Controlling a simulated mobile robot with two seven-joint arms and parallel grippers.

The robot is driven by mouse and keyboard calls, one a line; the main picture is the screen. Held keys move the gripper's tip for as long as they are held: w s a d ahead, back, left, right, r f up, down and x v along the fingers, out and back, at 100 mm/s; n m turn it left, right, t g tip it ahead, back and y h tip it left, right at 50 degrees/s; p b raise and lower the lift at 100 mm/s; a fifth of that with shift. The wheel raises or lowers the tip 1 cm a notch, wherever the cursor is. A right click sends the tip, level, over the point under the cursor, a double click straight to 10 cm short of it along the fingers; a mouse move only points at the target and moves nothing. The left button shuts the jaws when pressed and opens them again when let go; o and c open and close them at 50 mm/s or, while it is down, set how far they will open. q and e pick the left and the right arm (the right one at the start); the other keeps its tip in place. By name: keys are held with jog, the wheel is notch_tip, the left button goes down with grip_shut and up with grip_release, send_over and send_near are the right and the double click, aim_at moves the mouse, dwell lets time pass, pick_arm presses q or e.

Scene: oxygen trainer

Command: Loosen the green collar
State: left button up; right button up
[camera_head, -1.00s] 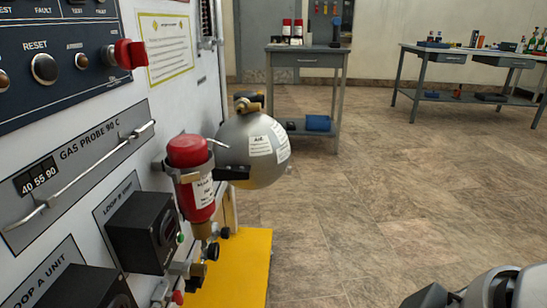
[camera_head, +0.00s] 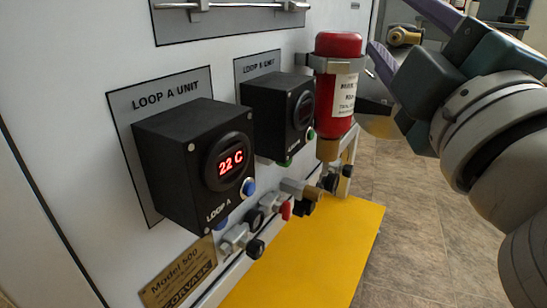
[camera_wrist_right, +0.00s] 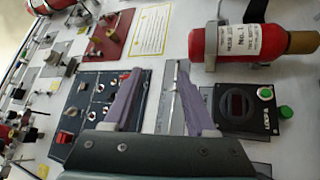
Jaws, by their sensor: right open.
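A green collar (camera_head: 284,162) shows under the black Loop B unit (camera_head: 268,112), small and partly hidden. A separate green button (camera_head: 311,134) is on that unit's front. In the right wrist view the Loop B unit (camera_wrist_right: 228,110) is right of my fingers, with a green round part (camera_wrist_right: 286,112) beyond its lower end, likely the collar, and a green button (camera_wrist_right: 265,93) on its face. My right gripper (camera_head: 391,25) is open, with purple fingers apart, right of the red cylinder and away from the collar. Its fingers (camera_wrist_right: 162,72) have nothing between them. My left gripper is not in view.
The red cylinder (camera_head: 338,95) hangs in a clamp beside the Loop B unit. The Loop A unit (camera_head: 190,165) reads 22 C and juts out at left. Several valves with knobs (camera_head: 256,248) stick out low on the panel. A yellow floor plate (camera_head: 310,260) lies below.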

jog(key=a+f+n+t+y+b, duration=0.1)
jog(key=a+f+n+y+b, duration=0.15)
jog(key=n+y, duration=0.55)
jog(key=n+g+y+b, duration=0.8)
jog(key=n+g, duration=0.4)
jog(key=n, duration=1.1)
send_near(290, 161)
jog(key=shift+h, duration=0.7)
jog(key=b+x, duration=0.4)
jog(key=x, duration=0.1)
jog(key=r+b+x, duration=0.1)
jog(key=x, duration=0.1)
jog(key=shift+s+a+b, duration=0.1)
jog(key=shift+a+b, duration=0.15)
jog(key=shift+b, duration=0.15)
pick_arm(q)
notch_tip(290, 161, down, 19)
pick_arm(e)
jog(key=shift+w+a+r, duration=0.15)
jog(key=shift+w+a, duration=0.1)
jog(key=shift+a, duration=0.1)
jog(key=shift+c, duration=0.3)
grip_shut()
